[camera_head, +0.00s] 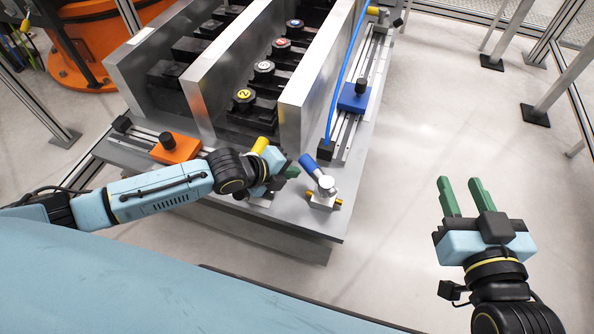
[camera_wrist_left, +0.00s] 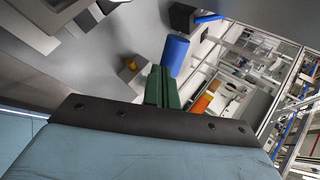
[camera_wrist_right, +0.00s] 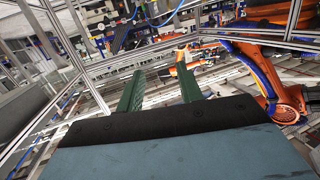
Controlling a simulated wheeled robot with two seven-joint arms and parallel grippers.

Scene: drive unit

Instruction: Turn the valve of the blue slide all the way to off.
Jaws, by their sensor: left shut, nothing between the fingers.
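The blue slide (camera_head: 354,97) sits on a rail at the right side of the fixture. A valve with a blue handle (camera_head: 309,163) and a silver body (camera_head: 325,190) stands at the plate's front right corner. The handle points up and left from the body. My left gripper (camera_head: 291,172) is shut and empty, just left of the blue handle. In the left wrist view the blue handle (camera_wrist_left: 174,55) shows just beyond the closed green fingers (camera_wrist_left: 162,86); contact cannot be told. My right gripper (camera_head: 466,184) is open and empty, right of the fixture.
A yellow handle (camera_head: 260,145) of a second valve sticks up behind my left wrist, which partly hides that valve. An orange slide (camera_head: 177,148) lies further left. Tall metal walls (camera_head: 302,85) stand behind the valves. The floor right of the plate is clear.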

